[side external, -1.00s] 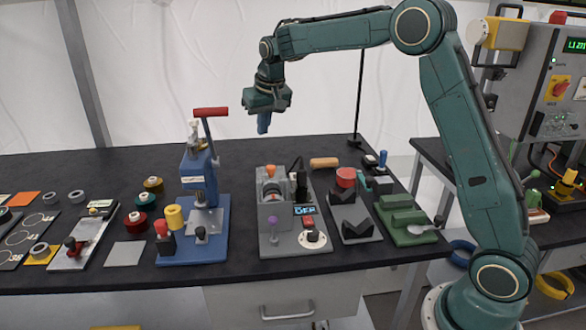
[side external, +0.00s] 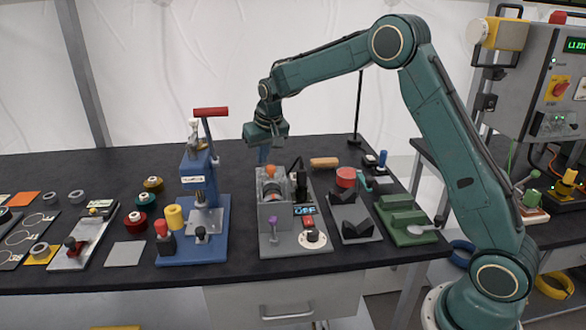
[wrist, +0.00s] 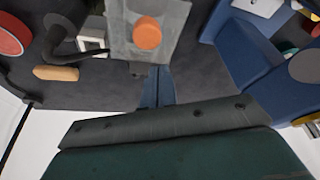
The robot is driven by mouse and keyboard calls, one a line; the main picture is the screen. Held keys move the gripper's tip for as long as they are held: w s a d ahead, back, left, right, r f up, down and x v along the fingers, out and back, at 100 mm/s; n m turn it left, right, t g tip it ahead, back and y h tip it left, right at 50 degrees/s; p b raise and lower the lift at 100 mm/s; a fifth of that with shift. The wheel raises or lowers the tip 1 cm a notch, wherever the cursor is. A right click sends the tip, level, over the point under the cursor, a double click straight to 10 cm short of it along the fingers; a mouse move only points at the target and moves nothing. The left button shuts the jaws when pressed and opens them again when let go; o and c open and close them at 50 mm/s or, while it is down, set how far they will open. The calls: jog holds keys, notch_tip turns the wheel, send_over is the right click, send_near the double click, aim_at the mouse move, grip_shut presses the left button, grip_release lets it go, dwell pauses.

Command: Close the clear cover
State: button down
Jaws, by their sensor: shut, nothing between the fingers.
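The orange part also shows from above in the wrist view (wrist: 147,33). My gripper (side external: 263,160) is shut and empty, pointing down just behind and above the back of the machine. In the wrist view its blue fingers (wrist: 157,86) are together beside the machine's edge; I cannot tell whether they touch it.
A blue press (side external: 198,190) with a red-tipped lever stands close on the left. A wooden handle (side external: 324,162) lies behind right. A grey fixture with black V-blocks (side external: 352,217) and a green block (side external: 402,216) stand on the right. The bench behind the machine is mostly clear.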

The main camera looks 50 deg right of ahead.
jog(key=shift+s+a, duration=0.2)
jog(key=shift+s, duration=0.35)
jog(key=shift+s+a, duration=0.2)
jog(key=shift+s, duration=0.35)
jog(key=s+a, duration=0.6)
jog(key=shift+s+a, duration=0.3)
jog(key=shift+s, duration=0.05)
jog(key=shift+f, duration=0.1)
